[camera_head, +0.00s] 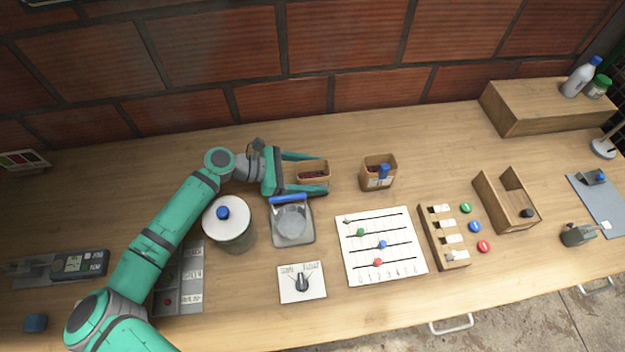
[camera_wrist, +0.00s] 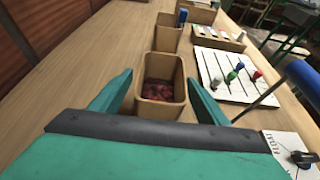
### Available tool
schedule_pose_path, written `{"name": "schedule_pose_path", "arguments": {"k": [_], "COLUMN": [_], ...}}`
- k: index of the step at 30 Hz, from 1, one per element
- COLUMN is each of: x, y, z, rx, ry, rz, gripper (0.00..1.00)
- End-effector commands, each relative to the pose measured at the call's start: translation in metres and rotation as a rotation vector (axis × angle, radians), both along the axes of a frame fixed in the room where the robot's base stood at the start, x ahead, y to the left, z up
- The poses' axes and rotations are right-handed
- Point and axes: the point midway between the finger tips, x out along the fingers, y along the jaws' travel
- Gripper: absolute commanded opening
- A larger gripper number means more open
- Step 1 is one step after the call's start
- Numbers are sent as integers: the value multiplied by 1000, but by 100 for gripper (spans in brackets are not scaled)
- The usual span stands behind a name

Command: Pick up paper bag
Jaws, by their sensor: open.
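A small brown open-topped paper bag (camera_head: 313,180) with dark red contents stands on the wooden table. In the wrist view the bag (camera_wrist: 160,109) sits between the two teal fingers. My gripper (camera_head: 323,173) is open around the bag, one finger on each side. In the wrist view, gaps show between the bag and the fingers of my gripper (camera_wrist: 160,77). The bag's lower part is partly hidden by the near finger in the head view and by the gripper body in the wrist view.
A second brown container (camera_head: 378,173) with a blue item stands to the right. A clear-topped device with a blue bar (camera_head: 291,220) is close below my gripper. A lidded canister (camera_head: 228,225) stands near my arm. A slider board (camera_head: 381,246) lies right. The brick wall (camera_head: 345,50) is behind.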

Motion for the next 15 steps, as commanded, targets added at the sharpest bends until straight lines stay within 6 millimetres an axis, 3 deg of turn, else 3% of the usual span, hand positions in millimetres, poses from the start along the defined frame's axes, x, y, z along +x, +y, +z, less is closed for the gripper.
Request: {"name": "schedule_pose_path", "arguments": {"k": [1, 6, 15], "x": [0, 0, 0], "y": [0, 1, 1], "z": [0, 0, 3], "rx": [0, 0, 0], "ry": [0, 0, -1], "rz": [0, 0, 1], "gripper": [62, 21, 20]}}
